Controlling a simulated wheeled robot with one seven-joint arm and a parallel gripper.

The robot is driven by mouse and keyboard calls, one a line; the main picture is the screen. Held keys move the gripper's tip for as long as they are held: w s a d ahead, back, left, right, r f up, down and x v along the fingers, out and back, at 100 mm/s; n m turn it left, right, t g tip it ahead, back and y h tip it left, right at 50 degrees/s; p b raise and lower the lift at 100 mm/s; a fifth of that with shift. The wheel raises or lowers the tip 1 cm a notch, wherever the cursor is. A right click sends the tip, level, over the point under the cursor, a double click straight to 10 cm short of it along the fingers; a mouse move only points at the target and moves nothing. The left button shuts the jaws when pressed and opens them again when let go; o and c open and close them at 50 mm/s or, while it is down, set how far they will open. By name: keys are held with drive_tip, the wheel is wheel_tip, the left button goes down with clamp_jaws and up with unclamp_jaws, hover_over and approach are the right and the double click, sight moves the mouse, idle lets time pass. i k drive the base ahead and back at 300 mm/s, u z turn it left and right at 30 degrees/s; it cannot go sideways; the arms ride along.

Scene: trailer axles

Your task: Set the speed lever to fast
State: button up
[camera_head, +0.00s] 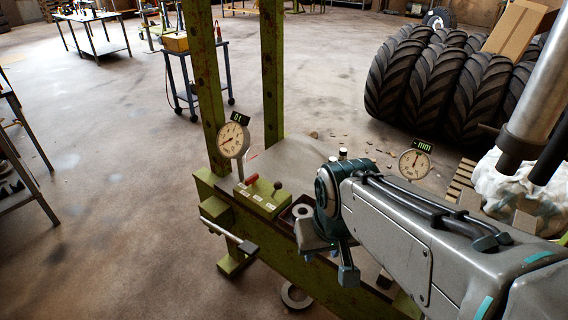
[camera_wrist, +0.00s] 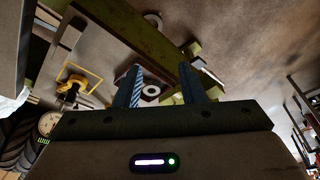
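A green control box (camera_head: 262,199) sits on the green frame in the head view, with several small white labels. A dark ball-topped lever (camera_head: 277,187) stands up at its right, and a red handle (camera_head: 251,180) lies at its left. Which one is the speed lever, and the label text, are too small to tell. My gripper (camera_head: 329,266) points down, to the right of and nearer than the box. In the wrist view my gripper (camera_wrist: 160,72) shows two blue fingers well apart, with nothing held between them.
Dial gauges (camera_head: 233,140) and (camera_head: 415,163) stand behind the box and beyond my arm. A green upright (camera_head: 272,75) rises behind. A bar with a dark end (camera_head: 230,236) juts out in front. A metal ring (camera_head: 296,295) lies on the floor.

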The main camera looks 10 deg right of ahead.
sight(278, 186)
drive_tip(key=i, duration=0.95)
drive_tip(key=k, duration=0.5)
drive_tip(key=u, duration=1.3)
drive_tip(key=i, duration=0.8)
drive_tip(key=z, duration=2.5)
drive_tip(key=k, duration=0.15)
drive_tip(key=z, duration=0.05)
